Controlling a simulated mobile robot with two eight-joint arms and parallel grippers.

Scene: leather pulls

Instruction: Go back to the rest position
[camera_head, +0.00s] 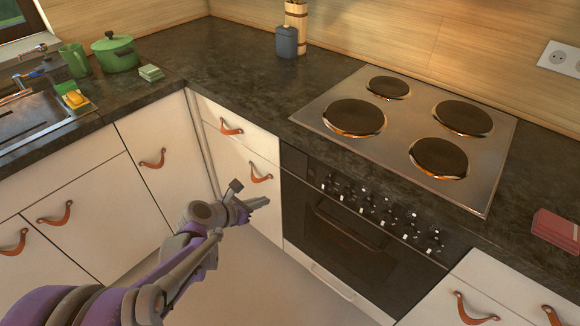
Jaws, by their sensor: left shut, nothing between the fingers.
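My left arm comes in from the lower left, purple and grey. Its left gripper (258,203) is shut and empty. It is in front of the white drawers left of the oven, below a brown leather pull (260,172) in the picture, and I see no hold on it. Another leather pull (231,128) is on the drawer above. My right gripper is not in view.
A dark counter (230,65) runs around the corner. It bears a stove top (400,127), a green pot (115,52), a green mug (74,60) and a blue-grey container (287,41). The oven (350,215) is closed. The floor (250,285) looks clear.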

